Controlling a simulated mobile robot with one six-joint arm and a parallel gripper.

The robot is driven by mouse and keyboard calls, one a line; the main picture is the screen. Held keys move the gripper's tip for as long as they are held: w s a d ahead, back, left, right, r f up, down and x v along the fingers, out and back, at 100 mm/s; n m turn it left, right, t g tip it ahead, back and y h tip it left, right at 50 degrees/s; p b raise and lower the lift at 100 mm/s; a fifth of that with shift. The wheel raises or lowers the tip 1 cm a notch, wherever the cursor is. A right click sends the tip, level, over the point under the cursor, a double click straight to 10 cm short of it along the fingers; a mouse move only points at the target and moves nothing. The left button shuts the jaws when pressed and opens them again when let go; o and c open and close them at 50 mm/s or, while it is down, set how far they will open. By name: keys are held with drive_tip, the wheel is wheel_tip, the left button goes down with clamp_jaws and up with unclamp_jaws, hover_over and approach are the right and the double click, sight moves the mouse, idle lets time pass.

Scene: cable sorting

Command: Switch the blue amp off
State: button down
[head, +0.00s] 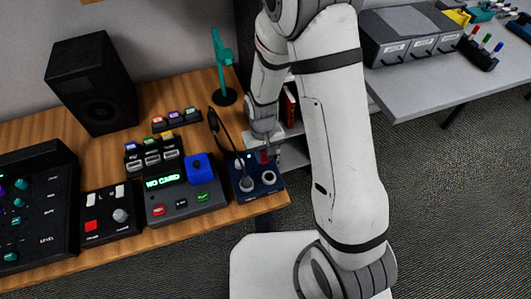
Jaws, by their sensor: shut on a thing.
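The blue amp (257,193) is a small dark-blue box at the right end of the wooden table. Its top carries a round ring-like part (269,177) at the right and a plug or knob at the left, with a black cable (213,125) looping up near it. A small pale light shows near its back left. My gripper (265,150) points down at the amp's back edge, shut on a small red part (264,157), which looks like a switch lever. The fingertips are small and partly hidden, so the lever's tilt cannot be told.
A device with a green "NO CARD" display (163,183) and a blue block (200,167) stands just left of the amp. A black mixer (35,210), speaker (95,85) and teal stand (222,65) are farther left and behind. A grey table (425,85) stands right.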

drive_tip(key=shift+w+g+h+p, duration=0.3)
drive_tip(key=shift+g+p, duration=0.15)
drive_tip(key=shift+g, duration=0.45)
drive_tip(key=c, duration=1.2)
unclamp_jaws()
drive_tip(key=shift+c, duration=0.2)
drive_tip(key=shift+r, duration=0.15)
drive_tip(key=v, duration=0.7)
drive_tip(key=shift+r+b, duration=0.3)
drive_tip(key=shift+b, duration=0.05)
drive_tip(key=shift+w, duration=0.1)
wheel_tip(320, 180, up, 6)
hover_over(262, 152)
drive_tip(key=d, duration=0.3)
drive_tip(key=s+d+r+m+t, duration=0.1)
drive_tip(key=s+d+r+t, duration=0.2)
drive_tip(key=s+d+r, duration=0.2)
drive_tip(key=s+d+r+m+t, duration=0.2)
drive_tip(key=s+d+r, duration=0.3)
drive_tip(key=s+r, duration=0.4)
drive_tip(key=shift+s+d+r+t+y, duration=0.15)
drive_tip(key=shift+s+r+t+y, duration=0.1)
drive_tip(key=shift+s+t+y, duration=0.15)
